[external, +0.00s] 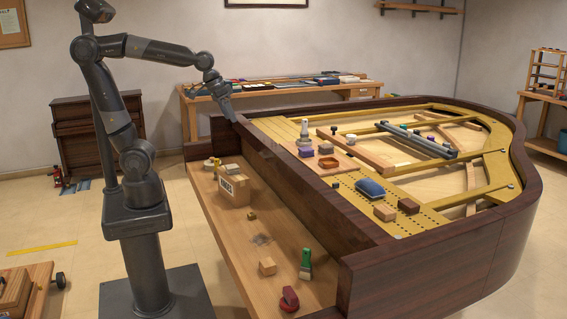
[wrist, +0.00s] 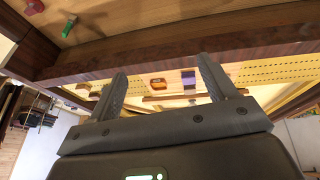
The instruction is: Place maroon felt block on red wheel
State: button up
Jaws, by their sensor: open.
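The dark reddish-brown block (external: 408,205) on the gold piano plate looks like the maroon felt block; its material is too small to tell. A red rounded object (external: 289,298), apparently the red wheel, sits at the near end of the wooden key shelf. The red object also shows at the top left of the wrist view (wrist: 34,7). My gripper (external: 229,112) is in the air by the far left end of the piano, well away from both. In the wrist view, its fingers (wrist: 162,74) are spread and empty.
A green-handled brush (external: 305,264) and a wooden cube (external: 267,266) stand near the red object. A blue-topped eraser (external: 370,189) and a tan block (external: 384,212) are near the dark block. A raised dark wood rail (external: 300,182) separates shelf and plate.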

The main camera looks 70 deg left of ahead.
jog(key=s+a+f+t+y, duration=0.1)
jog(key=s+a+f, duration=0.2)
jog(key=s+a, duration=0.5)
jog(key=shift+s, duration=0.95)
